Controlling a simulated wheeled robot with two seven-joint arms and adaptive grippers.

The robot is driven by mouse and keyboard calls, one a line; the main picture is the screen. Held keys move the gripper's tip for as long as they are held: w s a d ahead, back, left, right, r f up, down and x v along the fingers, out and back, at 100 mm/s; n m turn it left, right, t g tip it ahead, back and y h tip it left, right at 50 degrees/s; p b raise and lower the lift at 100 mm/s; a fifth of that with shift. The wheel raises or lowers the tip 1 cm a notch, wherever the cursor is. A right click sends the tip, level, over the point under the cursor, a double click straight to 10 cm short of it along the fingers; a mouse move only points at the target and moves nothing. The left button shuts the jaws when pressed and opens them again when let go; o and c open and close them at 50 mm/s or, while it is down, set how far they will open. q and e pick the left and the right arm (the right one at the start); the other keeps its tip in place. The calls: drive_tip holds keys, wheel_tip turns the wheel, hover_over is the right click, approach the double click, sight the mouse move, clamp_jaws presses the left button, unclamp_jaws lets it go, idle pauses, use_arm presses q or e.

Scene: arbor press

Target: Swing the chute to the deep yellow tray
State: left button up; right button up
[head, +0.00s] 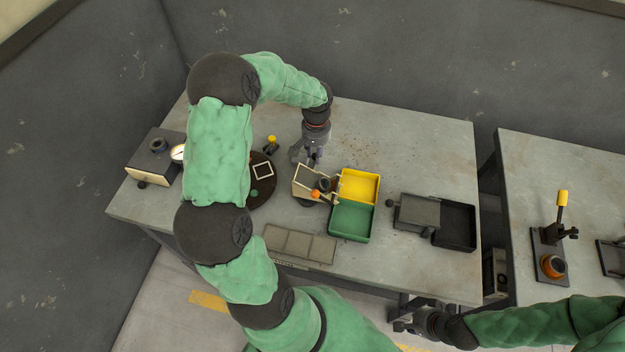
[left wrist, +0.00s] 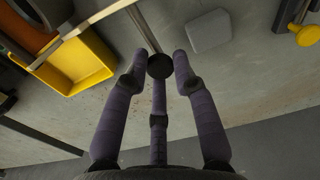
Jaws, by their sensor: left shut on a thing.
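The deep yellow tray (head: 358,186) sits on the table, directly behind a green tray (head: 352,221). The chute (head: 303,192) is a pale-edged channel left of the trays; its right end lies close to the border between them. My left gripper (head: 309,158) is at the chute's far end. In the left wrist view my left gripper (left wrist: 158,62) has its fingers around a dark round knob (left wrist: 159,67), and the yellow tray (left wrist: 75,66) shows at upper left. My right gripper (head: 400,326) is low near the table's front edge; its fingers are too small to read.
A dark turntable (head: 262,194) is partly hidden by my left arm. A flat sectioned tray (head: 300,244) lies at the front. A black bin (head: 455,225) stands to the right. The back right of the table is clear. A second table (head: 540,180) holds a yellow-handled lever (head: 562,205).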

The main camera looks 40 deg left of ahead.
use_arm(q)
drive_tip(key=shift+s+a, duration=0.5)
drive_tip(key=shift+a, duration=0.35)
drive_tip(key=shift+s+a, duration=0.8)
drive_tip(key=o, duration=0.8)
drive_tip(key=shift+r, duration=0.1)
